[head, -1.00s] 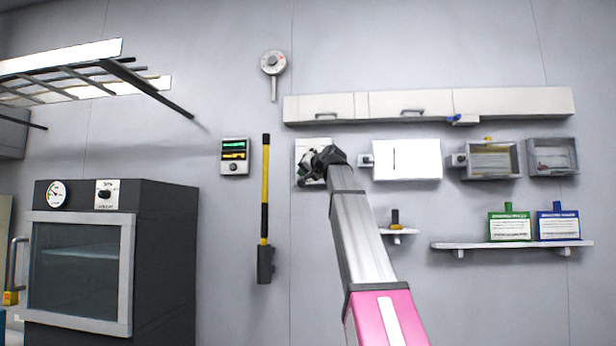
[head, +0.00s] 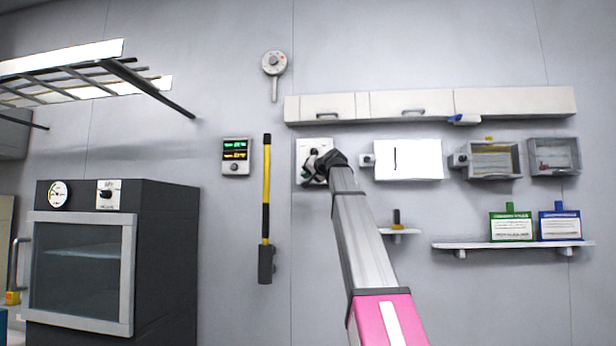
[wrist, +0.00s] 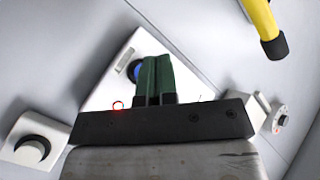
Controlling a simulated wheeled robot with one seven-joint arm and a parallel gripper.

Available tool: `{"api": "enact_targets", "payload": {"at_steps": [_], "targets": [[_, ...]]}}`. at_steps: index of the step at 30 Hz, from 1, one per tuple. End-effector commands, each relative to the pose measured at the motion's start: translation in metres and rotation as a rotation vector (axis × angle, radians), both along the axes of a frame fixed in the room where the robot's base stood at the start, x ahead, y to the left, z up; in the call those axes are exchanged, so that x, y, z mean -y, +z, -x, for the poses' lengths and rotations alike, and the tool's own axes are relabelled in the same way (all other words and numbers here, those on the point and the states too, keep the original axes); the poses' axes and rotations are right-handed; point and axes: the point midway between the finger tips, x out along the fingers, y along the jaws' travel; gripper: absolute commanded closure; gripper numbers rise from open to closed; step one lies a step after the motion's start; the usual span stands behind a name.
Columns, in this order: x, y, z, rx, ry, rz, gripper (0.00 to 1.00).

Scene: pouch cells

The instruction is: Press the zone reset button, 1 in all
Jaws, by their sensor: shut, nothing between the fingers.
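In the wrist view the panel (wrist: 113,82) carries a round blue button (wrist: 135,69), partly covered by my gripper's green fingers (wrist: 157,60). The fingers are together, with nothing between them, and their tips lie over the panel just beside the blue button in the picture. Whether they touch the button or panel cannot be told. A red lit ring (wrist: 118,105) shows lower on the panel. No label on the button is legible.
A yellow-and-black bar (head: 266,200) hangs on the wall left of the panel, near a small display box (head: 236,169). A white board (head: 425,160) is to the right, below a long cabinet (head: 330,106). A dark oven (head: 165,240) stands at left.

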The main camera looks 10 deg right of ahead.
Motion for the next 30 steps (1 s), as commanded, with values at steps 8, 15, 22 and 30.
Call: {"api": "enact_targets", "payload": {"at_steps": [8, 15, 22, 30], "targets": [[0.007, 0.000, -0.022, 0.000, 0.001, -0.002, 1.00], [0.007, 0.000, -0.023, 0.000, 0.000, -0.001, 1.00], [0.007, 0.000, -0.022, 0.000, 0.000, -0.001, 1.00], [0.007, 0.000, -0.022, 0.000, 0.000, -0.001, 1.00]]}}
